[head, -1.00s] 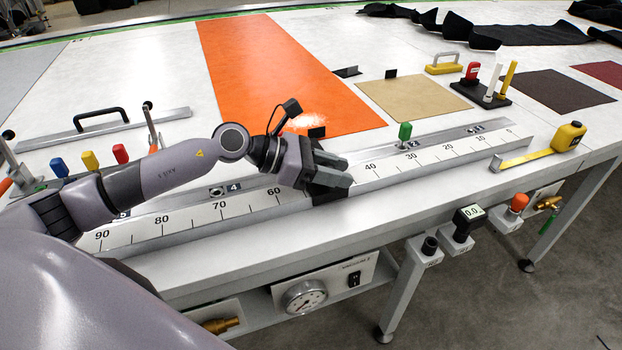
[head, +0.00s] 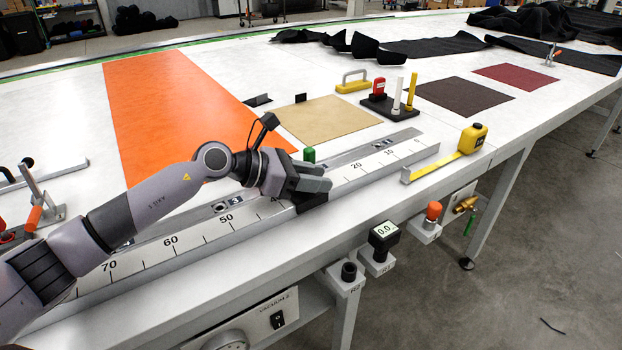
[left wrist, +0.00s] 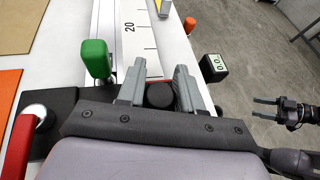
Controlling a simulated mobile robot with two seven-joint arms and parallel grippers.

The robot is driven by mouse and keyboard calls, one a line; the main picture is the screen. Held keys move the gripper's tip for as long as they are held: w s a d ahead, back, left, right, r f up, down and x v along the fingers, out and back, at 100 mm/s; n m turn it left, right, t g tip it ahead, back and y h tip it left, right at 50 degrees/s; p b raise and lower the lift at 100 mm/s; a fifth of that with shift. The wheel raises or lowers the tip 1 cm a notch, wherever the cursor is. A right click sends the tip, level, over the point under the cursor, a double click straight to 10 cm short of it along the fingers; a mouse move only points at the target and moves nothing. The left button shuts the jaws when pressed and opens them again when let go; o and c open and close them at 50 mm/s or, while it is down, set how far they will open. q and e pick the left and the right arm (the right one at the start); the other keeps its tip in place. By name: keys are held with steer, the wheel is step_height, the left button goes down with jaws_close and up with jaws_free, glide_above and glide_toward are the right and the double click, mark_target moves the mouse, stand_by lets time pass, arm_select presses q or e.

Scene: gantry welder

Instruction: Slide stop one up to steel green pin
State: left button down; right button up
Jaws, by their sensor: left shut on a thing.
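My left gripper (head: 322,178) is over the scale rail, shut on stop one (head: 311,204), a black block on the rail. In the left wrist view a round black knob (left wrist: 160,95) is between the fingers of my left gripper (left wrist: 158,72). The green pin (head: 309,155) stands upright on the far side of the rail. In the left wrist view the green pin (left wrist: 95,58) is just ahead of the stop's dark body (left wrist: 62,103); I cannot tell whether they touch. My right gripper (left wrist: 258,108) is open and empty, out over the floor.
The numbered rail (head: 385,157) runs on toward zero at upper right, clear past the stop. A yellow tape measure (head: 471,139) lies by the rail's end. A black holder (head: 388,108) with upright pins stands behind. A counter box (head: 383,236) hangs at the front edge.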

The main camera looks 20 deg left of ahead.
arm_select(q)
steer(key=shift+w+d+r, duration=0.1)
steer(key=shift+w+d, duration=0.05)
stand_by(0.3)
steer(key=c, duration=0.8)
jaws_free()
steer(key=shift+b+v, duration=0.65)
steer(key=shift+v, duration=2.95)
